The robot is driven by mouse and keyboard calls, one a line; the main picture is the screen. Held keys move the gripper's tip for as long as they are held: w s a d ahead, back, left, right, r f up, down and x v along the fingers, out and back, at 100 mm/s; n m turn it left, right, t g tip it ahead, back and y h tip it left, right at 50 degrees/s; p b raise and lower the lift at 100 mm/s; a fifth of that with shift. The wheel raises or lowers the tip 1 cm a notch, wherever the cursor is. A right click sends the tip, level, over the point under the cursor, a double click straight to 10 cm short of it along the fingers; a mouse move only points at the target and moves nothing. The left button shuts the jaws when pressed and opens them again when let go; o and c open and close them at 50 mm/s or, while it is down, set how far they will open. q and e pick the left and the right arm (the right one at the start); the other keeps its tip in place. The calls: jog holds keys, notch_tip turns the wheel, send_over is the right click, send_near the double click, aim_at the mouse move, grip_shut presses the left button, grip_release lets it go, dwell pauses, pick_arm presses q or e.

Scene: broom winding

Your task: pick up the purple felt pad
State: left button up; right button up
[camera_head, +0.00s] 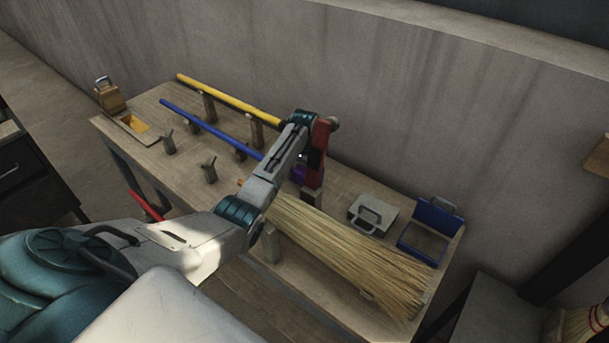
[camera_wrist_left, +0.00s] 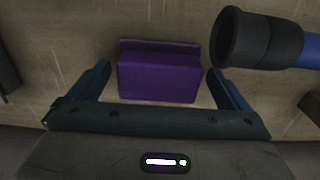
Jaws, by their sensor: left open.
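The purple felt pad (camera_head: 298,174) shows as a small patch beside my left gripper (camera_head: 309,192) in the head view, partly hidden by the arm. In the left wrist view the purple pad (camera_wrist_left: 158,78) is a block with a dark strip along its far edge. My left gripper (camera_wrist_left: 160,72) is open, with one finger on each side of the pad and a gap at both sides. Whether the fingertips reach down to the pad's full depth cannot be told. My right gripper is not in view.
A blue pole (camera_head: 205,126) ends in a dark collar (camera_wrist_left: 255,40) close to the right finger. A yellow pole (camera_head: 228,98) lies behind it on wooden supports. A straw broom head (camera_head: 350,255) fills the table front. A blue tray (camera_head: 424,242) and grey handled block (camera_head: 372,214) stand right.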

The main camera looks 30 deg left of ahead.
pick_arm(q)
jog(key=shift+w+d+f, duration=0.1)
jog(key=c, duration=0.9)
jog(key=shift+r, duration=0.2)
notch_tip(320, 180, up, 10)
jog(key=shift+f+b, duration=0.15)
jog(key=shift+b, duration=0.95)
jog(key=o, duration=0.5)
jog(key=c, duration=0.4)
